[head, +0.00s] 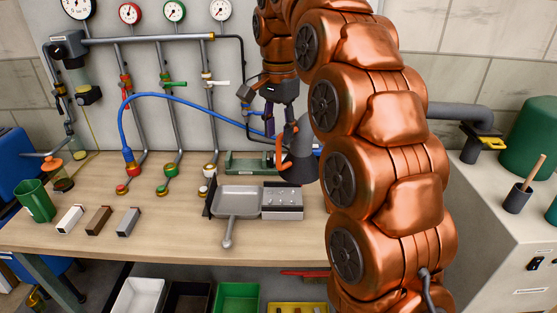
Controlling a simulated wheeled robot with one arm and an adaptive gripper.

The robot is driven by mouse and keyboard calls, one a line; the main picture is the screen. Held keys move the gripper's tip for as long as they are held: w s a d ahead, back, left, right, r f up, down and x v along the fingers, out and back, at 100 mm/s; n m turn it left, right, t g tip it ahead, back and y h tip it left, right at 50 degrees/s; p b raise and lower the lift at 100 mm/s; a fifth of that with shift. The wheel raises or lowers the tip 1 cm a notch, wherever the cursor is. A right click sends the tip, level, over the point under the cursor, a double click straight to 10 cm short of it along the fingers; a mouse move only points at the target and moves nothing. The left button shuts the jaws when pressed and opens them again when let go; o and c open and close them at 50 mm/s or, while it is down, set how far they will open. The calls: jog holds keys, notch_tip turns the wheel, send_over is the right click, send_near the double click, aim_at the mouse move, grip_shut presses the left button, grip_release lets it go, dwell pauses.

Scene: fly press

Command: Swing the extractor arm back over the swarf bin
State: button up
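The extractor arm shows as a grey cone-shaped hood (299,168) with an orange curved handle (282,148) on its left side. It hangs over the back of the bench, beside a green machine base. A grey pipe (458,112) shows at the right; my copper arm hides whatever lies between pipe and hood. My gripper (270,122) points down just above and left of the orange handle. I cannot tell whether it touches the handle, and its fingers are too small and dark to read. I cannot tell which container is the swarf bin.
A blue hose (180,97) arcs behind. Several small blocks and a green mug (36,202) stand left. Open bins, one green (238,298), lie below the bench.

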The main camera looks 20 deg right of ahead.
aim_at(279, 159)
jog(key=shift+s+a+f+p, duration=0.1)
jog(key=shift+f+p, duration=0.25)
jog(key=shift+f, duration=1)
jog(key=shift+f+p, duration=0.7)
jog(key=shift+f, duration=1.8)
grip_shut()
